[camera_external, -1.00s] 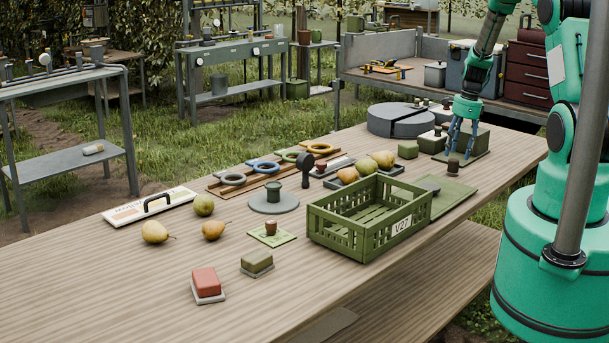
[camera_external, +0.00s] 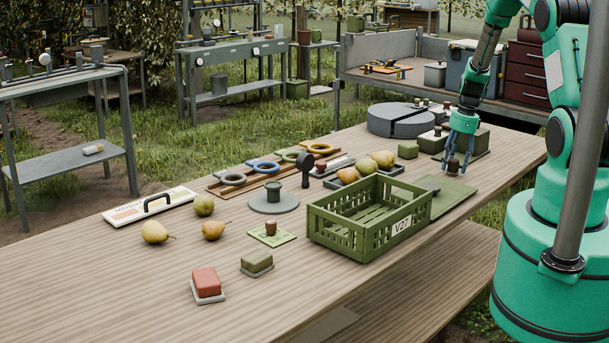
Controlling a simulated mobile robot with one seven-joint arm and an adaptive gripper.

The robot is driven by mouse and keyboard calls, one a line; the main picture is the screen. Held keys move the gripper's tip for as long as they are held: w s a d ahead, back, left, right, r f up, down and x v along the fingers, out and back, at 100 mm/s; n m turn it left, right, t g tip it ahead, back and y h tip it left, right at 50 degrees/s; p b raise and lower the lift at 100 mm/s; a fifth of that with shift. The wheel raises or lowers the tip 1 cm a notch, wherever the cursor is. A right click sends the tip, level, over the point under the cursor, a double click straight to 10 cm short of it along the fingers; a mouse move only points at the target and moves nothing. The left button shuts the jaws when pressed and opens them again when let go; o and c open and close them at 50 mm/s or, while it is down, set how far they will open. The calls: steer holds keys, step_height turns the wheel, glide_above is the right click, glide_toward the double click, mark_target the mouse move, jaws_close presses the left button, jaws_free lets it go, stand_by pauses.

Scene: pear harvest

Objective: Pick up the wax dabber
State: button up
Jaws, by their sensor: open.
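A small dark brown, knob-like piece, which I take to be the wax dabber (camera_external: 453,168), stands upright at the back edge of a green board on the right of the table. My gripper (camera_external: 458,158) is open and points down just above and around its top. The blue fingers partly cover the piece, and I cannot tell whether they touch it. A similar reddish-brown piece (camera_external: 271,227) stands on a small light green mat nearer the front.
A green slatted crate (camera_external: 335,235) stands in front of the green board (camera_external: 455,192). A tray with pears (camera_external: 366,166) lies to the left of my gripper. Green blocks (camera_external: 432,142) stand close behind it.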

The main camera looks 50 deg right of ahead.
mark_target(453, 160)
steer(key=c, duration=1.2)
steer(key=shift+r, duration=0.15)
steer(key=shift+r, duration=0.55)
step_height(453, 160, up, 2)
steer(key=shift+r+p, duration=0.15)
steer(key=shift+p, duration=0.25)
steer(key=s+a, duration=0.3)
steer(key=s, duration=0.1)
steer(key=s+a+r+p, duration=0.1)
steer(key=s+a, duration=0.2)
steer(key=s, duration=0.1)
steer(key=s+a, duration=0.4)
steer(key=shift+s+a+r, duration=0.1)
steer(key=shift+s+r, duration=0.05)
steer(key=shift+s, duration=0.05)
